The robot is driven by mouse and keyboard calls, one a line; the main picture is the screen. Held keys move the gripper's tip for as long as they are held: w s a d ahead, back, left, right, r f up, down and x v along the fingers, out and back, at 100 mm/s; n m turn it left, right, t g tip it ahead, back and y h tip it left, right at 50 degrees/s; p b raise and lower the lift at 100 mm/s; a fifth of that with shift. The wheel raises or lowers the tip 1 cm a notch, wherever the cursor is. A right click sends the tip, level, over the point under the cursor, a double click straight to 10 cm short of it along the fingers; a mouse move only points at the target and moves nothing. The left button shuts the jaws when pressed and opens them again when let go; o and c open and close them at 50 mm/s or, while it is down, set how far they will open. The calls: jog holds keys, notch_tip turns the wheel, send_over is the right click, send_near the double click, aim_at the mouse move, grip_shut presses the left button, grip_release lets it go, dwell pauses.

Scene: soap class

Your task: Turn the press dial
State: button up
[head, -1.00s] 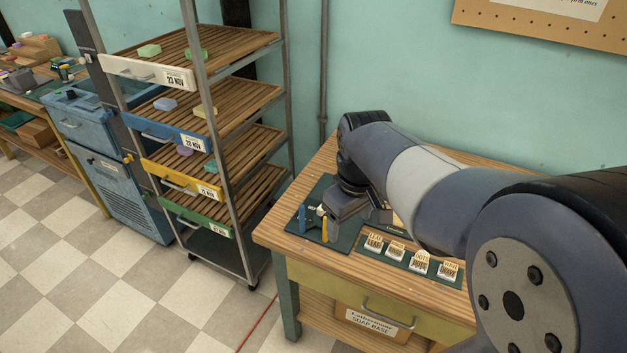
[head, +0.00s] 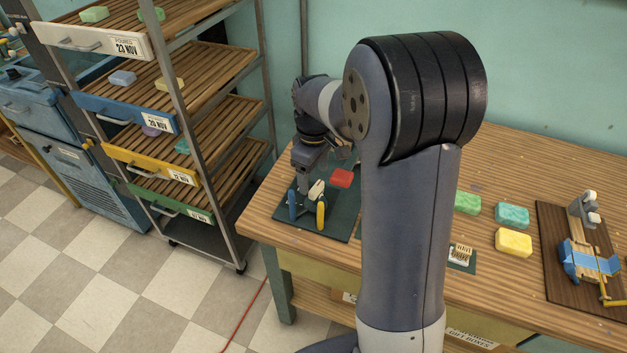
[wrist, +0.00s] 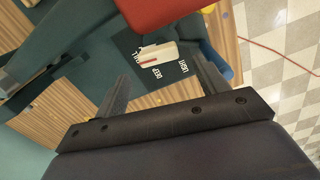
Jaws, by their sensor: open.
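The press dial (wrist: 157,55) is a pale pointer knob with a red line on a dark plate in the wrist view. White lettering around it includes LIGHT and DEEP. My gripper (wrist: 160,66) is open, its two fingers apart with the dial in the gap between their tips. I cannot tell whether either finger touches it. In the head view, my gripper (head: 304,188) points down over the dark green press base (head: 335,222) at the table's left end. Blue (head: 292,204) and yellow (head: 321,214) upright parts stand there; the dial is not clear in that view.
A red block (head: 342,178) is close beside my gripper. Green and yellow soaps (head: 513,242) and a dark board with a blue-topped tool (head: 590,262) lie further right. A drying rack (head: 190,110) stands left of the table (head: 275,215).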

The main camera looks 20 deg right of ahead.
aim_at(316, 204)
jog(key=shift+f, duration=1.6)
jog(key=c, duration=1.4)
